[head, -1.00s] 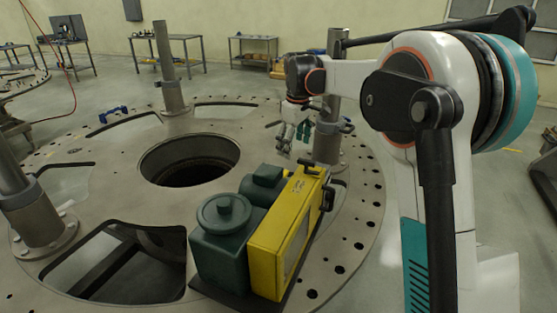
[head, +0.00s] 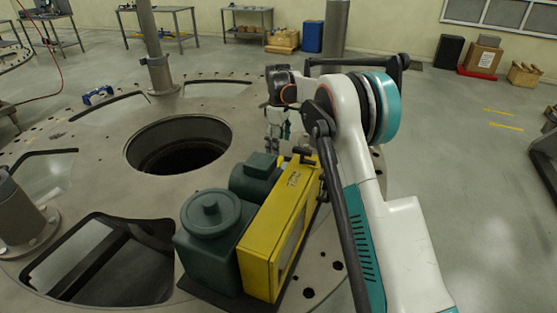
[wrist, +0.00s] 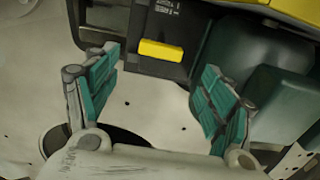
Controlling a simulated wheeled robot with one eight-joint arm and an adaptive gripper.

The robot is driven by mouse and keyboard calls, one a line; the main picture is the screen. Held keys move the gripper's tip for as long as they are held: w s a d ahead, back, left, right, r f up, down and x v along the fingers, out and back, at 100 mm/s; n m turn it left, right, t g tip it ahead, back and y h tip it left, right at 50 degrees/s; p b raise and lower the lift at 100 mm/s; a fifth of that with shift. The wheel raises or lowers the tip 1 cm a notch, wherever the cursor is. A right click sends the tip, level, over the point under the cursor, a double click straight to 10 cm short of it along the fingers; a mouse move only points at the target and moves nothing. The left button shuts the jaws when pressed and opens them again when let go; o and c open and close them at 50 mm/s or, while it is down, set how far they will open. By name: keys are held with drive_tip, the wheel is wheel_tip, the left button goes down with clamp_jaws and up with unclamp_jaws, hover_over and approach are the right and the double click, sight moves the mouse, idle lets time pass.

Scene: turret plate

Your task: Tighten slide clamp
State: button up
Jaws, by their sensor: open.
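I cannot pick out the slide clamp for certain. A small dark fitting (head: 304,153) sits at the far top end of the yellow housing (head: 285,225), partly behind my arm. My gripper (head: 277,136) hangs pointing down, just beyond that housing's far end. In the wrist view my gripper (wrist: 159,65) is open, with its two teal-padded fingers apart and nothing between the pads. A dark panel with a yellow block (wrist: 160,50) shows beyond the fingertips. I cannot tell how far below them it is.
The housing stands beside a dark green machine (head: 212,235) on the round metal plate (head: 100,180). The plate has a large centre hole (head: 178,145), cut-out windows and upright posts (head: 155,50). A blue handle-like piece (head: 97,94) lies at far left. Clear floor (head: 460,170) lies right.

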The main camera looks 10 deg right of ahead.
sight(279, 161)
wheel_tip(279, 161, down, 8)
drive_tip(key=shift+r+b, duration=0.2)
drive_tip(key=shift+b, duration=0.3)
drive_tip(key=c, duration=1.1)
